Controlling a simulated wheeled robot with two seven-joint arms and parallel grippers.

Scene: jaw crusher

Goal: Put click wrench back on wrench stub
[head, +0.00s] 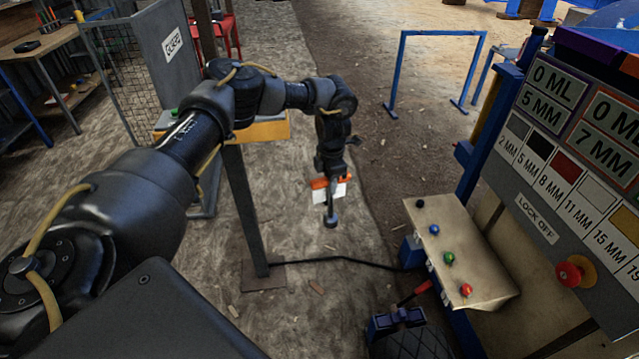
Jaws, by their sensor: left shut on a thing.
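My left gripper (331,178) hangs pointing down in the middle of the head view, at the end of my left arm. It is shut on the click wrench (331,219), whose dark shaft and round end show below the fingers. Orange and white parts show at the fingers; I cannot tell which belong to the wrench. The wrench hangs roughly upright above the ground, apart from other things. I cannot make out the wrench stub.
A yellow box (268,131) on a dark post stands left of the gripper. At right is a sloped panel (463,250) with coloured buttons, below a sign board (549,217). A red lever (414,294) is at bottom. A blue rail (438,34) stands behind; ground between is mostly open.

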